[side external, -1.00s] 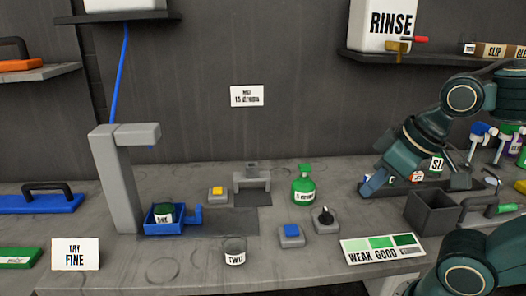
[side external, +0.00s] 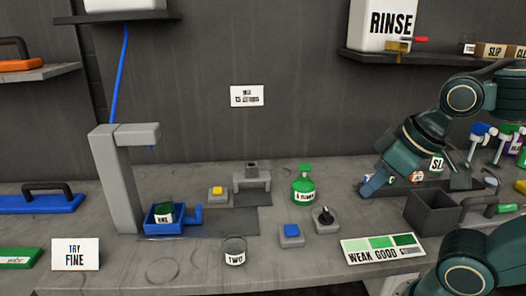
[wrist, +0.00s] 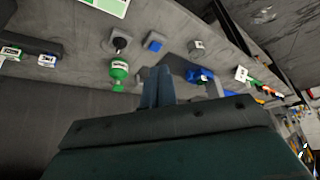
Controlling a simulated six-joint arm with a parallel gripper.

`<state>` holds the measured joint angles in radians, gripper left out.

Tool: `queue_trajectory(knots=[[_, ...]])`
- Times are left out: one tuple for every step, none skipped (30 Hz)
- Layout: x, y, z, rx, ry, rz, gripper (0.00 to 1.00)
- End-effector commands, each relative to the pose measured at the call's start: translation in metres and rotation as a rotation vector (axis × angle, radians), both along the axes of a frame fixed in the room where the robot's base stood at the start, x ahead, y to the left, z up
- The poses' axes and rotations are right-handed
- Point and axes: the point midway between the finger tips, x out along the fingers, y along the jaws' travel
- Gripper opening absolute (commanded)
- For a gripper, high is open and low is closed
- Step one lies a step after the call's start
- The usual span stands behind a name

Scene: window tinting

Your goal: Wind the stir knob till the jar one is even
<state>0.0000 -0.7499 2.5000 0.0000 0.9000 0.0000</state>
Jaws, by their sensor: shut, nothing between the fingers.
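Jar one (side external: 165,213) holds dark green liquid and sits in the blue tray (side external: 152,224) under the grey post; it looks tilted. I cannot tell whether its liquid is even. The black stir knob (side external: 324,217) stands on a small grey base at the bench's middle right; it also shows in the wrist view (wrist: 118,43). My gripper (side external: 368,190) is shut and empty, well to the right of the knob and above the bench. In the wrist view, the closed fingers (wrist: 158,88) touch nothing.
A green bottle (side external: 304,188) stands behind the knob, and a blue button (side external: 291,232) sits left of it. Jar two (side external: 235,252) is at the front. The weak-good card (side external: 383,249) lies front right. A dark open box (side external: 433,212) stands right of my gripper.

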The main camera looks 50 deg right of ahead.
Motion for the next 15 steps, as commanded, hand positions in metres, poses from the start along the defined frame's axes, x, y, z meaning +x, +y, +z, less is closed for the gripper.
queue_trajectory(knots=[[0.0000, 0.0000, 0.0000, 0.000, 0.000, 0.000, 0.00], [0.0000, 0.0000, 0.0000, 0.000, 0.000, 0.000, 0.00], [0.0000, 0.0000, 0.0000, 0.000, 0.000, 0.000, 0.04], [0.0000, 0.0000, 0.0000, 0.000, 0.000, 0.000, 0.10], [0.0001, -0.0001, 0.0000, 0.000, 0.000, 0.001, 0.16], [0.0004, -0.0002, 0.0002, -0.002, 0.001, 0.004, 0.24], [0.0006, -0.0003, 0.0002, -0.005, 0.002, 0.007, 0.29], [0.0010, -0.0005, 0.0003, -0.007, 0.003, 0.012, 0.35], [0.0018, -0.0009, 0.0005, -0.013, 0.005, 0.020, 0.35], [0.0025, -0.0013, 0.0007, -0.020, 0.008, 0.030, 0.35], [0.0034, -0.0017, 0.0009, -0.027, 0.011, 0.041, 0.35], [0.0049, -0.0024, 0.0010, -0.038, 0.016, 0.060, 0.35], [0.0061, -0.0030, 0.0011, -0.047, 0.020, 0.076, 0.35], [0.0074, -0.0037, 0.0012, -0.060, 0.025, 0.095, 0.35], [0.0094, -0.0048, 0.0015, -0.076, 0.033, 0.123, 0.35]])
